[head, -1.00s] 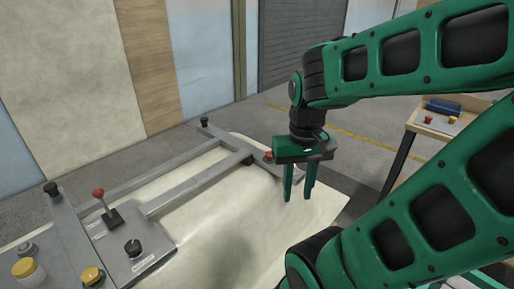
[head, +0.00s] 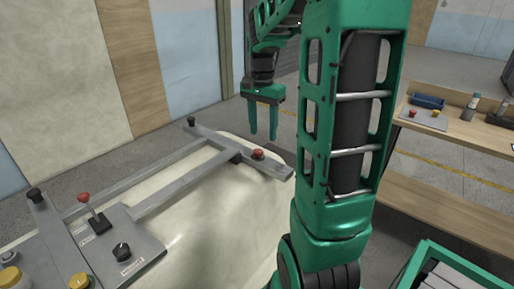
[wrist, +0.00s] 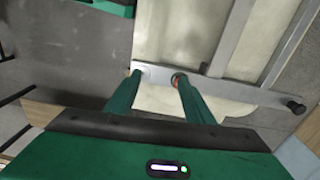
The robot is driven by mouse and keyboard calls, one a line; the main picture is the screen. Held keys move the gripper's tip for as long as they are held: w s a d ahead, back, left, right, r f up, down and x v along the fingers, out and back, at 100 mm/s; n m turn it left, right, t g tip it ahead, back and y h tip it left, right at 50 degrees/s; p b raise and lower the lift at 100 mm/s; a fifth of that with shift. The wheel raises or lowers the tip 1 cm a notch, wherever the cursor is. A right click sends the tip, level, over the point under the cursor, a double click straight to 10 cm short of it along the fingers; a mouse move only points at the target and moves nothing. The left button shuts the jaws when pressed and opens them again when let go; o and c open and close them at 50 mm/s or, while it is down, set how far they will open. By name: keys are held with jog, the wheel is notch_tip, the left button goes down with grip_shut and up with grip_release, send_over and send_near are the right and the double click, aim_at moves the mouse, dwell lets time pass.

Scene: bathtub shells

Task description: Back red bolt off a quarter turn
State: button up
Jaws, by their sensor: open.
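The red bolt (head: 258,154) is a small red head on the grey metal frame (head: 205,175), near the right end of its cross bar, over a cream tub shell (head: 225,215). My gripper (head: 263,136) points down with its two green fingers apart and empty. In the head view it appears just above and beyond the bolt; contact is not visible. In the wrist view the bolt (wrist: 177,80) shows beside the right fingertip, partly hidden by it, and my gripper (wrist: 160,77) is open.
A red-knobbed lever (head: 84,198) and a black dial (head: 122,251) stand on the frame's left plate. Yellow caps (head: 79,281) are at lower left. A wooden bench (head: 455,130) with small parts stands at right. Open floor lies beyond the shell.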

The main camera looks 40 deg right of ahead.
aim_at(259, 150)
jog(key=w+d+f+m, duration=0.2)
jog(key=w+d+m, duration=0.25)
jog(key=w, duration=0.25)
jog(key=shift+n, duration=0.45)
jog(key=f, duration=1.1)
jog(key=shift+w+d, duration=0.15)
jog(key=shift+d, duration=0.25)
jog(key=c, duration=1.1)
